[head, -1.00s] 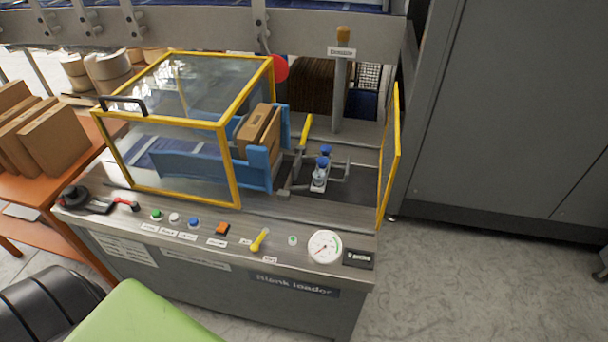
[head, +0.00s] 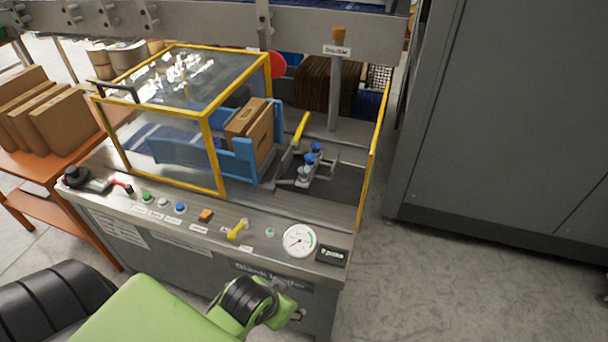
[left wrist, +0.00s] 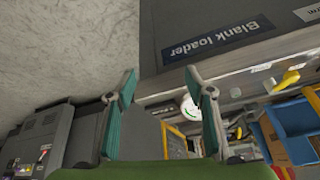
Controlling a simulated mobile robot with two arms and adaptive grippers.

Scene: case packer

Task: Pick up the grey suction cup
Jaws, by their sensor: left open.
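A suction-cup holder with small blue-topped cups (head: 313,150) stands inside the loader, right of the blue carton guide. A paler, greyish cup (head: 303,174) shows at its near end; it is too small to tell clearly whether it is the grey suction cup. My left gripper (left wrist: 160,83) shows in the left wrist view as two teal fingers, open and apart with nothing between them. It is in front of the loader's front panel, away from the cups. In the head view only my green left arm shows at the bottom. My right gripper is not in view.
The yellow-framed clear guard (head: 215,150) covers the loader's left part. The open yellow door (head: 372,150) bounds the right. A yellow lever (head: 301,127) stands beside the cups. The front console has buttons, a yellow handle (head: 238,230) and a gauge (head: 299,240).

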